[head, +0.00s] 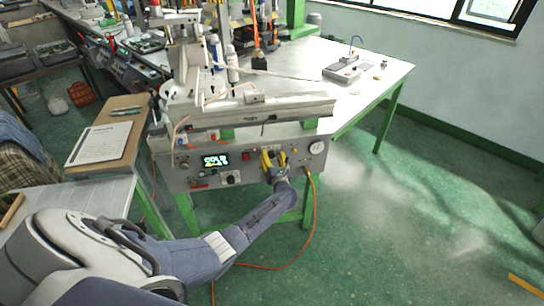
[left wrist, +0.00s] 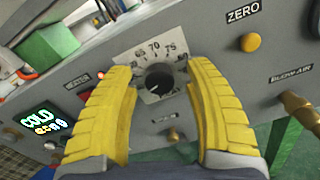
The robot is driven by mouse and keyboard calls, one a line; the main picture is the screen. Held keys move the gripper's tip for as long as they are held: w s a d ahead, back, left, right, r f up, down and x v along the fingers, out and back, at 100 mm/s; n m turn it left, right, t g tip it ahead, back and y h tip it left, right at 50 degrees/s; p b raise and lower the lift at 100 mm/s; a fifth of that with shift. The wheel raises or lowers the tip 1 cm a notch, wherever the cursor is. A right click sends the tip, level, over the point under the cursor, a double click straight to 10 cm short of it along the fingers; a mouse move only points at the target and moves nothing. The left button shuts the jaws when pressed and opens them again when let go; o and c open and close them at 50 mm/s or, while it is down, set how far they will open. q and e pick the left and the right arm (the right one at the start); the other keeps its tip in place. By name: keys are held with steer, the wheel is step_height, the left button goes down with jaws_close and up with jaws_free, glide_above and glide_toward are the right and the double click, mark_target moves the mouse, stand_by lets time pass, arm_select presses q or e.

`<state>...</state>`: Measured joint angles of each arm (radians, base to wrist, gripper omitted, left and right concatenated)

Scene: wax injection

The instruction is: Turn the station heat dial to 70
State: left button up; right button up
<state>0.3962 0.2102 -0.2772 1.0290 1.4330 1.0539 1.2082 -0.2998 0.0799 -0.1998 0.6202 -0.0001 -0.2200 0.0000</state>
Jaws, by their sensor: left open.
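The station heat dial is a round black knob (left wrist: 158,82) on a pale scale plate (left wrist: 140,54), in the middle of the left wrist view. The scale reads 65, 70 and 75 along its top; other numbers are partly covered. A small light mark on the knob seems to point to the lower left, away from the 70. My left gripper (head: 272,158) is at the front of the grey station panel (head: 180,177). Its yellow fingers (left wrist: 165,100) are open, one on each side of the knob, with gaps between them and it.
A lit display (left wrist: 41,120) reads COLD, with a blurred second line. Near the dial are a ZERO button (left wrist: 253,41) and a brass BLOW-AIR fitting (left wrist: 298,105). A pressure gauge (head: 316,148) is at the panel's right. An orange hose (head: 314,205) hangs beside my forearm.

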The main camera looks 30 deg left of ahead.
arm_select(q)
steer(key=shift+w+a, duration=0.2)
steer(key=shift+a, duration=0.05)
steer(key=shift+c, duration=0.2)
jaws_close()
stand_by(0.3)
